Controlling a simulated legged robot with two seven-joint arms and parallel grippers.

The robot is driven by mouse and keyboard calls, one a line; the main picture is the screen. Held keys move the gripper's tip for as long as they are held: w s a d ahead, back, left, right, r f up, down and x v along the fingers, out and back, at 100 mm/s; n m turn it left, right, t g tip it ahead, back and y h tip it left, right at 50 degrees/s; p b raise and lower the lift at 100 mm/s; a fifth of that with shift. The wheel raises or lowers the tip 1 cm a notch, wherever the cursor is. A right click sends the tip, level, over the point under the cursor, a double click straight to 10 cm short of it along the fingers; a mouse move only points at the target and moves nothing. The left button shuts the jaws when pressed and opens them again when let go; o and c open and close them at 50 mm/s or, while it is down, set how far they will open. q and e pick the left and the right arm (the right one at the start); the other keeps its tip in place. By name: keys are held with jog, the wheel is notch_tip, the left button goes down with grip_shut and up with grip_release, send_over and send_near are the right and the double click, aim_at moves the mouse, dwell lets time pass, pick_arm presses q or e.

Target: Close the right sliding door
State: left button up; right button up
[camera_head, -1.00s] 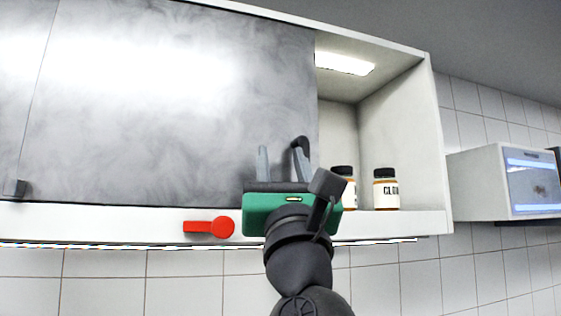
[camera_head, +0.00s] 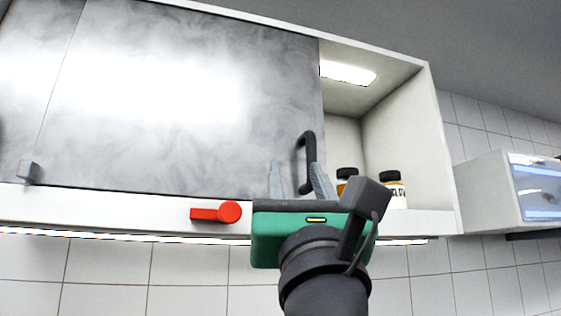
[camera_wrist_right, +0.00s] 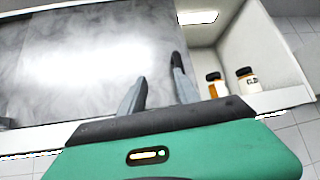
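The right sliding door (camera_head: 190,110) is a smoky grey panel in a white wall cabinet. The cabinet's right end stands open beside the door's right edge. The door's black bar handle (camera_head: 304,160) is near that edge; in the wrist view its dark top (camera_wrist_right: 177,60) shows behind a finger. My right gripper (camera_head: 297,183), with a green body, is in front of the door. Its grey fingers are apart and nothing shows held between them. The right finger overlaps the handle's lower part; I cannot tell whether they touch. My left gripper is not in view.
Bottles (camera_head: 391,188) with dark caps stand in the open compartment. A red latch-like piece (camera_head: 217,212) sits on the cabinet's lower edge. A small grey handle (camera_head: 28,172) is at the far left.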

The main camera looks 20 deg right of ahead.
jog(key=d+b+v, duration=0.1)
jog(key=b+v, duration=0.5)
jog(key=v, duration=0.2)
jog(key=shift+s+a+h, duration=0.3)
jog(key=shift+a, duration=0.15)
